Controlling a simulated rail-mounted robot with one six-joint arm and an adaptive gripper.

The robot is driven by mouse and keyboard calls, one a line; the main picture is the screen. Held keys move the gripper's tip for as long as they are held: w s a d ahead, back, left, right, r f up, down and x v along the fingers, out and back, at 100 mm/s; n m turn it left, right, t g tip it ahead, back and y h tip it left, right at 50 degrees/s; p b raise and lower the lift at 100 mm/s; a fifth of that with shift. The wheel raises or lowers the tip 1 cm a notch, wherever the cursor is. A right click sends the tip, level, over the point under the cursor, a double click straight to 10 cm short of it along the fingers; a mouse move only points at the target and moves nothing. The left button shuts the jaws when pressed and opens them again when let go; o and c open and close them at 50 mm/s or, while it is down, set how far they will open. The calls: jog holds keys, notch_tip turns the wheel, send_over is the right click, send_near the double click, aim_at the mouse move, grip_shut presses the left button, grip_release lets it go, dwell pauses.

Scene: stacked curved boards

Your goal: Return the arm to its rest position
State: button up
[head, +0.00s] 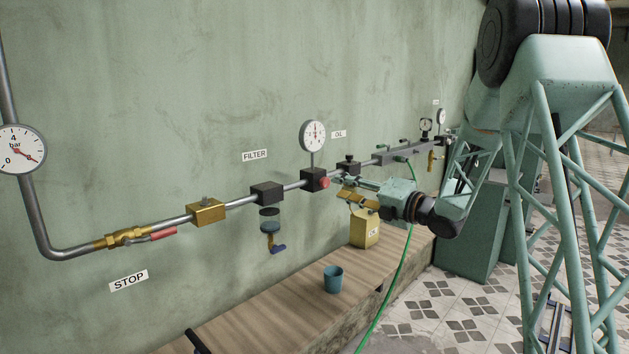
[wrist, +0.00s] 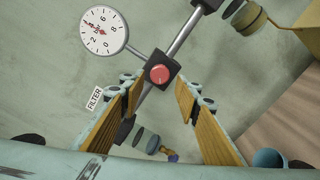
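My gripper (head: 345,190) is in front of the wall pipe in the head view, just right of the black regulator block (head: 314,180) with its red knob (head: 324,183). In the wrist view my gripper (wrist: 160,90) has its two yellow-padded fingers spread apart, with nothing held between them. The red knob (wrist: 159,74) shows beyond the fingertips, near the middle; whether a finger touches the block cannot be told. My arm reaches in from the right, bent, with its wrist low above the bench.
A wooden bench (head: 270,318) runs below the pipe, with a blue cup (head: 333,279) and a yellow oil can (head: 364,228). A green hose (head: 395,275) hangs close to my wrist. The round gauge (head: 313,135) stands above the block. A filter bowl (head: 269,219) hangs left of it.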

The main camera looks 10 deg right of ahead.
jog(key=shift+r, duration=0.15)
jog(key=s+d+r+m+h, duration=0.5)
jog(key=s+r+m+h, duration=0.25)
jog(key=m, duration=0.25)
jog(key=s+d+r+m+g+h, duration=0.2)
jog(key=s+m+h, duration=0.2)
jog(key=s+m, duration=0.65)
jog(key=s+a+f+m+g, duration=0.2)
jog(key=s+a+f+m, duration=0.1)
jog(key=s, duration=1.3)
jog(key=s+a+f+m+g, duration=0.3)
jog(key=s+m, duration=0.1)
jog(key=s, duration=1.3)
jog(key=s+a+f+m+g, duration=0.2)
jog(key=s+f+m+g, duration=0.1)
jog(key=s, duration=1.4)
jog(key=shift+a+f+p, duration=0.35)
jog(key=shift+a+f, duration=0.05)
jog(key=shift+f, duration=0.1)
jog(key=shift+y, duration=0.25)
